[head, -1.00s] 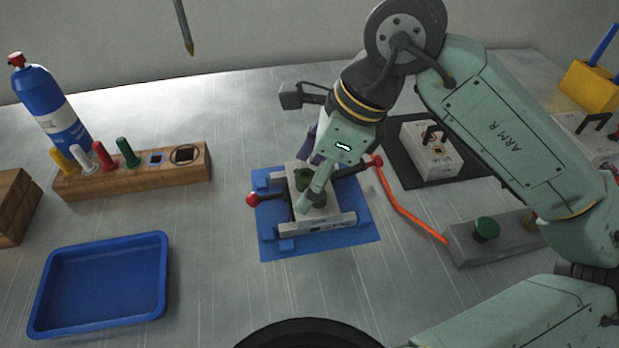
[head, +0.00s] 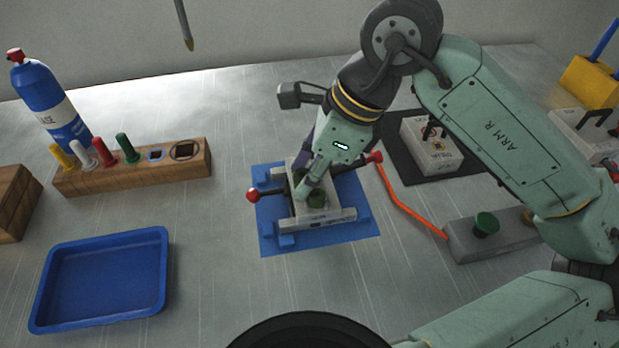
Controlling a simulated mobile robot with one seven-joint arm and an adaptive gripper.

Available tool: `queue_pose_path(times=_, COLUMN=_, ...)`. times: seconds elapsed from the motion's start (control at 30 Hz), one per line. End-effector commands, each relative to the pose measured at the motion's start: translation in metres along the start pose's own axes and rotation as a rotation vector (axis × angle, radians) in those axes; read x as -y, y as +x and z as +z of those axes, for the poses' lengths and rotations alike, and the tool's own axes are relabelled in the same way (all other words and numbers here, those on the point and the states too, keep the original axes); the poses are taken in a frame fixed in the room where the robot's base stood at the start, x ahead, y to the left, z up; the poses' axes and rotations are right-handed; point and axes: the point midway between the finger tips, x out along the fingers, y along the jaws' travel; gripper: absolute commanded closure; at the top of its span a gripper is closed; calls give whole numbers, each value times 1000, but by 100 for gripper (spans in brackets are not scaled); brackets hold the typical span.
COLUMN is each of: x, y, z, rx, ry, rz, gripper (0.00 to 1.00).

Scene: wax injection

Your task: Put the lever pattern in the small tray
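My gripper (head: 310,190) points down over the grey mould block (head: 299,208) in the blue fixture (head: 268,236) at mid-table. A dark green piece (head: 317,197), which may be the lever pattern, shows on the block beside the fingertips. The near finger hides part of it, and I cannot tell whether the fingers touch or grip it. The blue tray (head: 100,282) at the front left is empty. I cannot tell from this view whether it is the small tray.
Red-knobbed handles (head: 254,195) stick out on both sides of the fixture. A wooden rack (head: 135,174) with coloured-handled tools and a blue bottle (head: 48,98) stand at the left. The metal table between fixture and tray is clear.

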Motion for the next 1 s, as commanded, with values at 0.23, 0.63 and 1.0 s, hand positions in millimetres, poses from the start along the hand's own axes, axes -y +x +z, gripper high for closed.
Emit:
queue_pose_path(times=0.23, x=0, y=0, z=0, rx=-2, ry=0, rz=1, gripper=91)
queue_pose_path(times=0.63, x=0, y=-2, z=0, rx=-4, ry=0, rz=1, gripper=100)
queue_pose_path(times=1.0, x=-9, y=-33, z=9, rx=-1, ry=0, rz=-1, gripper=100)
